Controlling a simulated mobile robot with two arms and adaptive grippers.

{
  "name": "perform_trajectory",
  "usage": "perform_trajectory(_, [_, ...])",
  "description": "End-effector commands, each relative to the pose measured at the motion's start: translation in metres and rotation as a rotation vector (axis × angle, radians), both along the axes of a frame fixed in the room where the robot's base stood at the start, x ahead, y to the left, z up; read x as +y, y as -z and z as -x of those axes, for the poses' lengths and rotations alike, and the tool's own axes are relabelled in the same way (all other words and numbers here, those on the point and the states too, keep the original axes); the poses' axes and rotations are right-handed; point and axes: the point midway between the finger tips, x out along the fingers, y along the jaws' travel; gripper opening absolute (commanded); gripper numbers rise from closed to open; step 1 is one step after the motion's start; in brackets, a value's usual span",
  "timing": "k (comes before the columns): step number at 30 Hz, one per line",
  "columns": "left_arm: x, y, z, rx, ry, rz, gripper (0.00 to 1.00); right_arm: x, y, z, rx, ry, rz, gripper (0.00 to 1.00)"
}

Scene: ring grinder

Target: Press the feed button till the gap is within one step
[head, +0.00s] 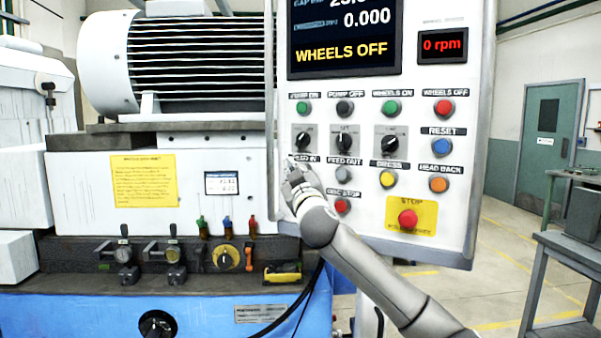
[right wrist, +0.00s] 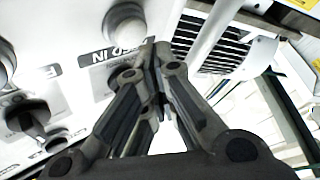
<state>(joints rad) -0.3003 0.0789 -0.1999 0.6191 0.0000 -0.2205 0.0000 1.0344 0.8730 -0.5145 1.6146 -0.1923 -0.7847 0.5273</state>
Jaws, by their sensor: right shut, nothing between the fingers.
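The control panel (head: 360,215) fills the right middle of the head view. Its FEED IN label (head: 305,160) shows, but my right gripper (head: 290,168) hides the button below it. In the right wrist view the label is upside down, with the pale FEED IN button (right wrist: 125,24) above it. My right gripper's fingertips (right wrist: 158,52) are shut and empty near the label's end, beside the button; I cannot tell whether they touch the panel. The display (head: 345,38) reads WHEELS OFF and 0.000; its gap line is cut off at the top. My left gripper is out of view.
The FEED OUT button (head: 343,174), a row of knobs (head: 343,142) and the red STOP button (head: 408,218) are close by on the panel. The speed readout (head: 442,45) shows 0 rpm. The grinder's motor (head: 185,62) stands left of the panel.

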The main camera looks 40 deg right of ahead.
Motion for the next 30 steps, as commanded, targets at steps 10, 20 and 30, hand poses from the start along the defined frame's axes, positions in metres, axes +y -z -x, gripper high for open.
perform_trajectory(10, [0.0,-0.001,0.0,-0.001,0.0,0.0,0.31,-0.007,0.0,-0.003,0.001,-0.001,-0.001,0.0])
perform_trajectory(20, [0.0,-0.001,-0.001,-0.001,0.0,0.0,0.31,-0.008,0.0,-0.004,0.0,0.0,0.0,0.0])
perform_trajectory(30, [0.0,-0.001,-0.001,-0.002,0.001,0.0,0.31,-0.011,0.0,-0.005,0.0,0.0,0.0,0.0])
